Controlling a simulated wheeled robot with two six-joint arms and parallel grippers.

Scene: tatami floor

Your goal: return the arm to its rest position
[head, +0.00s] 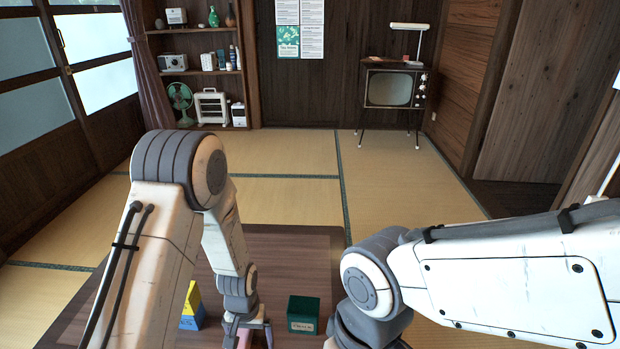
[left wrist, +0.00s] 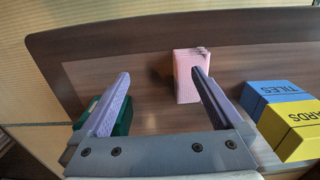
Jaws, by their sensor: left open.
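My left arm comes down over the low wooden table (head: 285,255). My left gripper (head: 248,335) is at the bottom of the head view, partly cut off. In the left wrist view its two lavender fingers (left wrist: 160,74) are spread apart with nothing held between them. A pink box (left wrist: 188,78) is on the table beyond the fingers, nearer the right one. My right arm crosses the right side of the head view; its gripper is out of sight.
A dark green box (head: 303,314) is right of the left gripper. A yellow box (head: 193,298) and a blue box (head: 190,321) labelled TILES are left of it. The tatami floor (head: 285,200) beyond the table is clear up to the shelves and television (head: 390,89).

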